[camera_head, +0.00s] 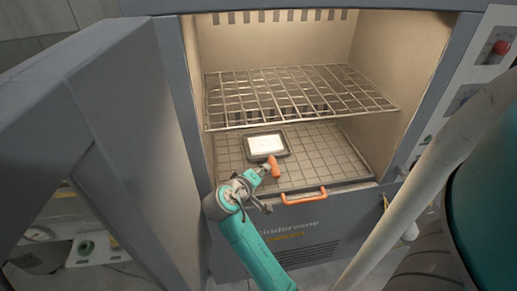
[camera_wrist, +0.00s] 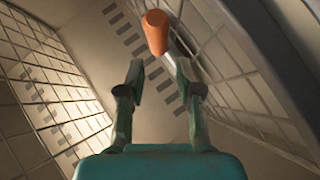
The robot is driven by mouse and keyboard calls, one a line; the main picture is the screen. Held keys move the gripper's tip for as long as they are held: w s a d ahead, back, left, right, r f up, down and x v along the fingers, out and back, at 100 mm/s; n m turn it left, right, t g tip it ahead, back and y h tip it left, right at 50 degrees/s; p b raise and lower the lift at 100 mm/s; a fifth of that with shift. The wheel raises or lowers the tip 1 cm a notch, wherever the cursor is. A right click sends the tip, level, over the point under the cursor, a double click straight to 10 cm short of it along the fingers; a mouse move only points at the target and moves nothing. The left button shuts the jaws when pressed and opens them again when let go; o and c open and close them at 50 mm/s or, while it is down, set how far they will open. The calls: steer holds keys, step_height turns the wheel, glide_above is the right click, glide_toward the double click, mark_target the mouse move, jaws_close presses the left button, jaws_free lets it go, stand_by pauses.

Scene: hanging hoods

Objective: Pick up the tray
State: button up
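The tray (camera_head: 283,139) is a small dark-rimmed pan with a white inside and an orange handle. It sits on the lower gridded shelf inside the open oven, with its handle toward the door opening. My gripper (camera_head: 265,189) is at the oven's front, close to the handle's near end. In the wrist view my gripper (camera_wrist: 160,72) has its two fingers spread apart with nothing between them. The orange handle (camera_wrist: 156,32) shows there just beyond the fingertips. Whether any finger touches it cannot be told. Most of the tray is hidden in the wrist view.
A wire rack (camera_head: 300,90) spans the oven above and behind the tray. The open grey door (camera_head: 110,140) stands at the left. A fixed orange handle (camera_head: 303,195) sits on the front edge below the opening. Side walls bound the space around my gripper.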

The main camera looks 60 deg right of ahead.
mark_target(271, 157)
steer(key=shift+x, duration=3.6)
steer(key=shift+r, duration=0.1)
steer(key=shift+c, duration=0.3)
jaws_close()
